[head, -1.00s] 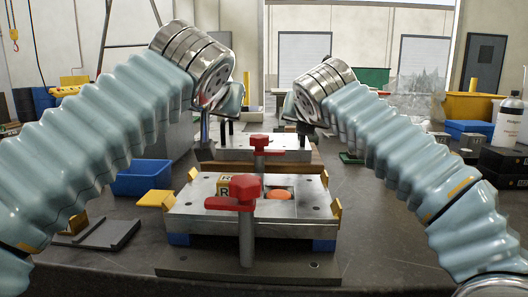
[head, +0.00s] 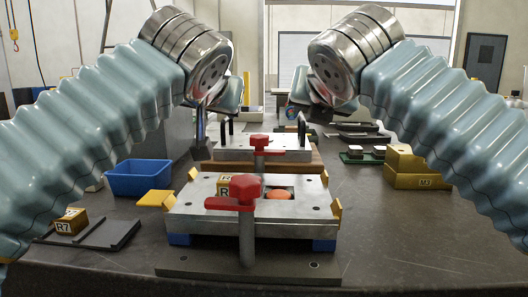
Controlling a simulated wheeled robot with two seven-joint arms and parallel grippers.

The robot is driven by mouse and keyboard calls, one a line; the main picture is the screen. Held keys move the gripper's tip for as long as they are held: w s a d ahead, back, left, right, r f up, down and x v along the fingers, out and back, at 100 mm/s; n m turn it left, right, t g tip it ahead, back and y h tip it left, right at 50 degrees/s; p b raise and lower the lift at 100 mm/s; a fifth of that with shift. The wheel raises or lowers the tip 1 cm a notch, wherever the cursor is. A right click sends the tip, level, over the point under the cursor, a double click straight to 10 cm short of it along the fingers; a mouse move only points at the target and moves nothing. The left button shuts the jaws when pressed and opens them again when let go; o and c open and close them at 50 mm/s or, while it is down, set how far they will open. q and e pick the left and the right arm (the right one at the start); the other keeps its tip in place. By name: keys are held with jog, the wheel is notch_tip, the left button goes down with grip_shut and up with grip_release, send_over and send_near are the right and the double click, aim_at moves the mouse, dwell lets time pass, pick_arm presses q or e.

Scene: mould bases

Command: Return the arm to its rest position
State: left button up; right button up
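My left arm comes in from the left and my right arm from the right, both raised above the table. My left gripper (head: 202,120) hangs at the upper middle, left of the rear mould base (head: 262,154). My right gripper (head: 301,98) is mostly hidden behind its own wrist, above and right of that base. I cannot tell whether either is open or shut, and I see nothing held. The front mould base (head: 190,205) stands on a dark plate, with a red-handled clamp (head: 244,187), a yellow R-marked block (head: 223,183) and an orange round piece (head: 279,194).
A blue bin (head: 138,180) and a yellow plate (head: 156,198) lie to the left. Yellow blocks (head: 415,180) stand at right. The table's front right is clear.

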pick_arm(q)
jog(key=o, duration=1.1)
notch_tip(320, 180, up, 7)
jog(key=p, duration=0.6)
pick_arm(e)
notch_tip(320, 180, up, 6)
jog(key=o, duration=1.1)
